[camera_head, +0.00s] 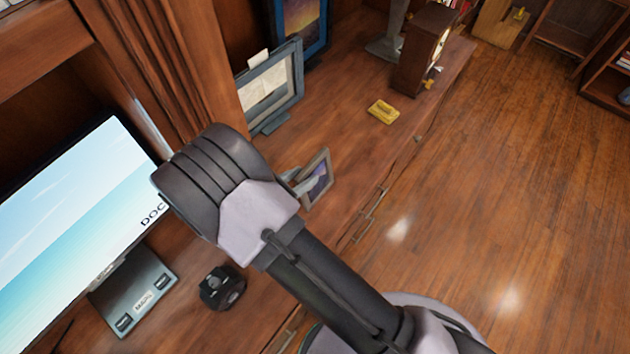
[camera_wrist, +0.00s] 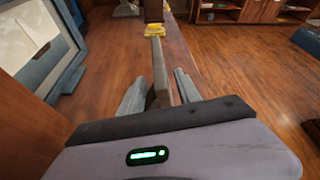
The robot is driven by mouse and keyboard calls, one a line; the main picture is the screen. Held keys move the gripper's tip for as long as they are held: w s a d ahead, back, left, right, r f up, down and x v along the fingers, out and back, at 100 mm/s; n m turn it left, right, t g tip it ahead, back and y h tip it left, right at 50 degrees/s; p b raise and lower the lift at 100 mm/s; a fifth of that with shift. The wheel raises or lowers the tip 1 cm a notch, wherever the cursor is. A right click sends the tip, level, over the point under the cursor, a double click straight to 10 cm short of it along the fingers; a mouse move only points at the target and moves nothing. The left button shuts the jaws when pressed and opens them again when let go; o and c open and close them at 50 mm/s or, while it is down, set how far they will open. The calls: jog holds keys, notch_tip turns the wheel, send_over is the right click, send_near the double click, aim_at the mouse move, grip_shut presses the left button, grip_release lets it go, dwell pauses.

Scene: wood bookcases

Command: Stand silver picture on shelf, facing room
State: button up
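The small silver picture (camera_head: 317,180), with a dark purple image, is upright near the front edge of the wooden shelf top (camera_head: 345,138) in the head view. My gripper is largely hidden there behind my wrist. In the wrist view the silver picture (camera_wrist: 160,75) shows edge-on as a thin grey strip. My gripper (camera_wrist: 161,80) has one finger on each side of it. Gaps show between the fingers and the picture, so the gripper looks open around it.
A larger grey-blue framed picture (camera_head: 270,85) stands behind, left of the wrist view. A yellow object (camera_head: 383,111) and a wooden clock (camera_head: 425,50) are farther along the top. A monitor (camera_head: 75,230) and a black object (camera_head: 222,288) are at left. Open floor (camera_head: 500,190) lies right.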

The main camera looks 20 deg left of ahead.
aim_at(314, 170)
jog(key=b+x, duration=0.1)
jog(key=x, duration=0.4)
jog(key=shift+d, duration=0.2)
jog(key=shift+r, duration=0.15)
grip_shut()
